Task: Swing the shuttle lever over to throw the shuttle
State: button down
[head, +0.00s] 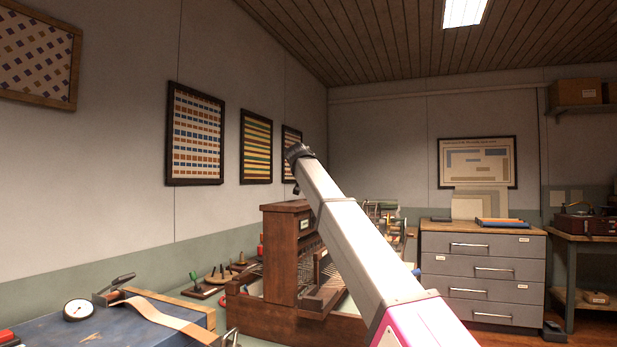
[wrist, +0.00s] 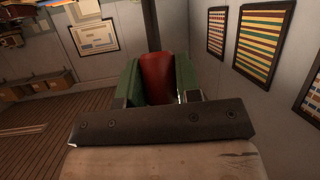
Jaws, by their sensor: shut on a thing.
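In the wrist view, which looks upside down, my gripper (wrist: 157,68) has green fingers closed on both sides of a red handle (wrist: 157,82). A dark rod (wrist: 151,28) runs from the handle to the picture's top edge. I take this to be the shuttle lever. In the head view, a dark brown wooden loom (head: 283,258) stands in the middle, partly covered by my arm. My gripper and the held handle cannot be made out there. How far the lever is swung over cannot be told.
A blue case (head: 60,330) with a gauge (head: 78,310) and a strap lies at the lower left. Small tools (head: 202,288) lie left of the loom. A grey drawer cabinet (head: 483,270) stands behind at right. Framed textiles (head: 195,135) hang on the left wall.

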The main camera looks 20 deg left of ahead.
jog(key=c, duration=0.8)
grip_release()
jog(key=shift+s, duration=0.15)
jog(key=v, duration=1)
jog(key=shift+s, duration=0.2)
jog(key=shift+r, duration=0.15)
